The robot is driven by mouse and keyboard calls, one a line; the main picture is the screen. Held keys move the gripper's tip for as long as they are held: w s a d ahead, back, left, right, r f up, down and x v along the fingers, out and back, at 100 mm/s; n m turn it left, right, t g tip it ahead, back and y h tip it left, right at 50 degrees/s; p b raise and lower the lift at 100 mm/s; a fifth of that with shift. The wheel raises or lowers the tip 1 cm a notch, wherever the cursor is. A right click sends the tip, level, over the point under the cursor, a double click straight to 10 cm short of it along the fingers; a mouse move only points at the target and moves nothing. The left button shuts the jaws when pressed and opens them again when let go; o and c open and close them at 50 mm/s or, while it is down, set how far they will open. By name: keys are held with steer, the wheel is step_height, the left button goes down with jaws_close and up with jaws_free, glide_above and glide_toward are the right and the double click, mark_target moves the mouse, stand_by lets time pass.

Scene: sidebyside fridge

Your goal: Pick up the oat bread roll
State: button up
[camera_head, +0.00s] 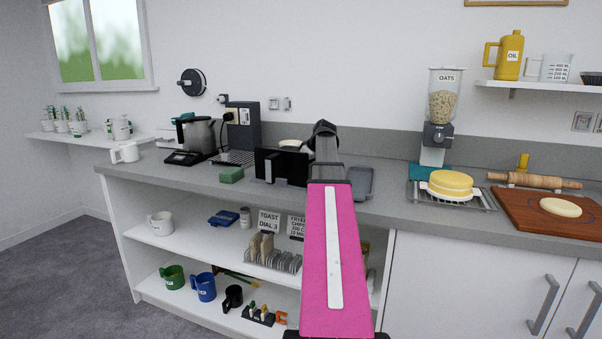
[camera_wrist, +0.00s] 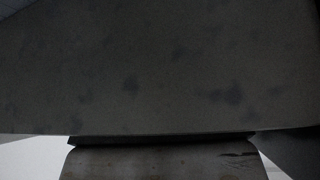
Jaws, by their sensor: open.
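I cannot make out an oat bread roll in either view. My arm reaches over the counter (camera_head: 395,194) in the head view. My gripper (camera_head: 324,130) is at its dark far end, open, above the back of the counter, with its fingers not clearly distinguishable. A flat pale dough round (camera_head: 560,207) lies on a wooden board (camera_head: 524,211) at the right. The wrist view is filled by dark, close grey surfaces and shows no roll.
A yellow round cake (camera_head: 450,184) sits on a rack beside an oats dispenser (camera_head: 440,108). A black toaster-like box (camera_head: 270,166) stands left of my arm, a grey tray (camera_head: 361,188) right of it. Bread slices (camera_head: 262,247) stand in a rack on the shelf below.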

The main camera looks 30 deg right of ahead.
steer(key=shift+x, duration=1)
steer(key=c, duration=0.9)
steer(key=shift+r, duration=0.15)
